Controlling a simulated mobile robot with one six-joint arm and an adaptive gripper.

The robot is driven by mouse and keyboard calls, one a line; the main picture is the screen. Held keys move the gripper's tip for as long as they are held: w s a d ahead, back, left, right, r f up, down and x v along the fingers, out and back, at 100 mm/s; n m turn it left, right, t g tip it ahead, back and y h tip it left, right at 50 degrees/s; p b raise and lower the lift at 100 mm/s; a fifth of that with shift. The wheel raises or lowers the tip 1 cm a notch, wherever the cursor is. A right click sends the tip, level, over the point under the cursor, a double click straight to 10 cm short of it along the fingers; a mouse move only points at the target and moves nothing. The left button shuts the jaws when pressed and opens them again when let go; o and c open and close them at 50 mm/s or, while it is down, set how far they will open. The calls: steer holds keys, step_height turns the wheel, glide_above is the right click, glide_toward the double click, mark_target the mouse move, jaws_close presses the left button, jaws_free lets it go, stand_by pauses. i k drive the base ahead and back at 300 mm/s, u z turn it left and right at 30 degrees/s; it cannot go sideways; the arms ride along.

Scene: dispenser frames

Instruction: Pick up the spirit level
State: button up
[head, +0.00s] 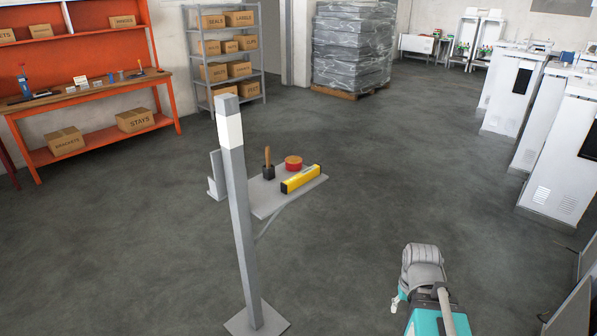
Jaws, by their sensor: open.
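The yellow spirit level (301,179) lies on a small grey shelf (268,211) fixed to a grey post. It lies at a slant along the shelf's right side, with a dark end facing left. My arm shows at the bottom right, well apart from the shelf, with floor between them. I cannot make out my gripper's fingers in this view.
On the same shelf, a red round tin (293,163) sits just behind the level and a dark holder with a wooden handle (268,171) stands to its left. The grey post (236,220) rises at the shelf's left. An orange workbench (100,130) stands back left. White cabinets (562,150) line the right. The floor around is clear.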

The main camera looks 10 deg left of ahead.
mark_target(289, 185)
steer(key=u, duration=0.35)
steer(key=i, duration=1.4)
steer(key=u, duration=0.4)
